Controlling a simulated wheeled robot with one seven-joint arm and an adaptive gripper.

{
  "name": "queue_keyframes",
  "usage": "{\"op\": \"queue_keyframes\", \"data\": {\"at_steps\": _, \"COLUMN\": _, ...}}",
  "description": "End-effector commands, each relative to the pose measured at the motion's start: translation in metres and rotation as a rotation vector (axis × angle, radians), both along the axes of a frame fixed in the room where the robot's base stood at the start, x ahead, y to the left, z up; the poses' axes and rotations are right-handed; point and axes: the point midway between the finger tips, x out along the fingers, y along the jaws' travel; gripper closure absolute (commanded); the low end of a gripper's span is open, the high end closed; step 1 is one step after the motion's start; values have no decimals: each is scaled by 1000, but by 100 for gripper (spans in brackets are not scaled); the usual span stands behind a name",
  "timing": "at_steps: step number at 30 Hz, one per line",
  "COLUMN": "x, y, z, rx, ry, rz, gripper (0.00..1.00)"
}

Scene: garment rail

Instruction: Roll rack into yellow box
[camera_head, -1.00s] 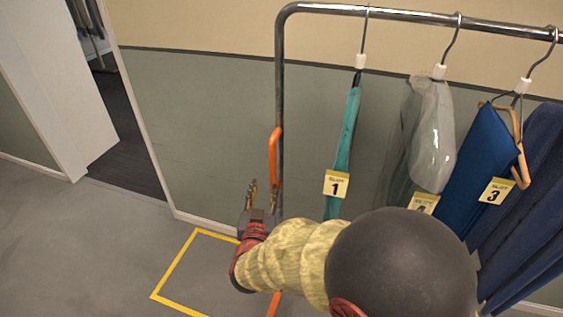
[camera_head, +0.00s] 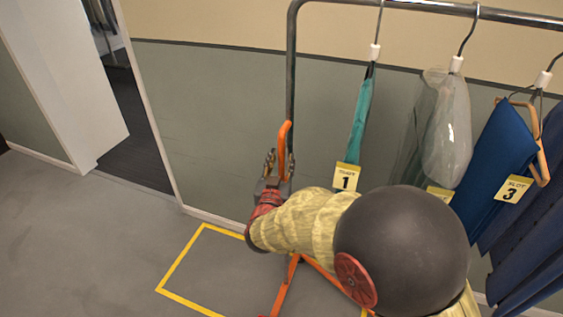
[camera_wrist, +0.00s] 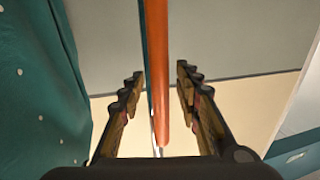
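The rack is a metal garment rail (camera_head: 291,75) with an orange handle (camera_head: 285,138) on its left upright and orange base legs (camera_head: 287,283). My gripper (camera_head: 279,168) is at the lower part of this handle. In the wrist view the handle (camera_wrist: 156,70) runs between the two fingers of my gripper (camera_wrist: 158,85), with gaps on both sides, so it is open around the handle. The yellow box is a taped outline (camera_head: 178,262) on the floor, left of and below the rack. My arm hides part of its right side and of the rack's base.
Hanging on the rack are a teal garment (camera_head: 360,122) tagged 1, a clear-covered garment (camera_head: 446,125) and a blue garment (camera_head: 500,150) tagged 3. A wall is close behind. A doorway (camera_head: 138,135) is at the left. The grey floor (camera_head: 90,235) left of the box is clear.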

Motion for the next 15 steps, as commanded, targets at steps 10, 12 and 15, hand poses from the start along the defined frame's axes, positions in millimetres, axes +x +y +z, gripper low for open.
{"op": "queue_keyframes", "data": {"at_steps": 10, "x": 0, "y": 0, "z": 0, "rx": 0, "ry": 0, "rz": 0, "gripper": 78}}
{"op": "queue_keyframes", "data": {"at_steps": 12, "x": 0, "y": 0, "z": 0, "rx": 0, "ry": 0, "rz": 0, "gripper": 82}}
{"op": "queue_keyframes", "data": {"at_steps": 15, "x": 0, "y": 0, "z": 0, "rx": 0, "ry": 0, "rz": 0, "gripper": 87}}
